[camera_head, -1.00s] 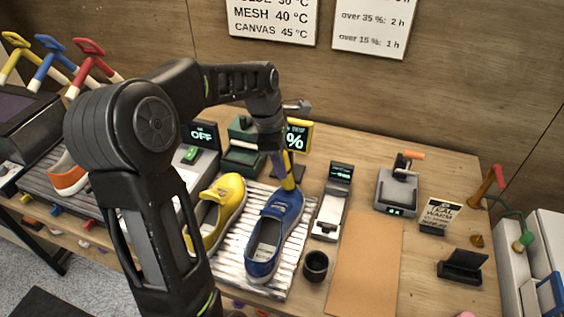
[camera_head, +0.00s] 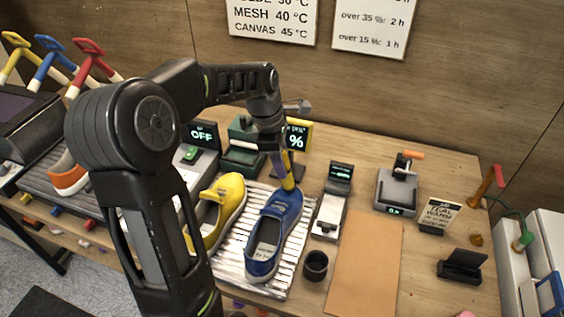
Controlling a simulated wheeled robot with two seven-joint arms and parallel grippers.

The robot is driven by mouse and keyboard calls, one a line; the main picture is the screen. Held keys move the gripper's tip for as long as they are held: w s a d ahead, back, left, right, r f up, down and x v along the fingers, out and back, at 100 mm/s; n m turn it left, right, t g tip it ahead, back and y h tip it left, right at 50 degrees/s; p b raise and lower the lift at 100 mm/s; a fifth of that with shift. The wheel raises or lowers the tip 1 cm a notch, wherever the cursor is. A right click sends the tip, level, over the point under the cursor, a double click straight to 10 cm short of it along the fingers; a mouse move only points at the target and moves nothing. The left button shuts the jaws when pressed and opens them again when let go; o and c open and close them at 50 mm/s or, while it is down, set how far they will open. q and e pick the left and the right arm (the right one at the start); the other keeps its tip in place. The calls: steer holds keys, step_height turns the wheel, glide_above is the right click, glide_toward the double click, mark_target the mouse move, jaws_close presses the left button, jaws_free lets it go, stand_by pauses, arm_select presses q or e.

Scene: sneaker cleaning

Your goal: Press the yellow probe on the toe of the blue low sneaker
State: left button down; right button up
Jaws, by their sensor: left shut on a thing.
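The blue low sneaker (camera_head: 268,240) lies on a white ribbed rack, its toe toward the back and its opening toward me. My right gripper is not in view.
A yellow sneaker (camera_head: 225,205) lies left of the blue one on the rack (camera_head: 284,283). A black cup (camera_head: 315,265), a grey device (camera_head: 331,214) and a brown mat (camera_head: 365,270) are to the right. A display showing "%" (camera_head: 298,137) stands behind the probe.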

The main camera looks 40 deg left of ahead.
mark_target(285, 151)
arm_select(q)
steer(key=shift+f, duration=0.1)
steer(key=p+v, duration=0.4)
steer(key=v, duration=0.1)
steer(key=shift+w+d+r, duration=0.25)
steer(key=shift+w+d, duration=0.15)
steer(key=shift+r, duration=0.9)
stand_by(0.4)
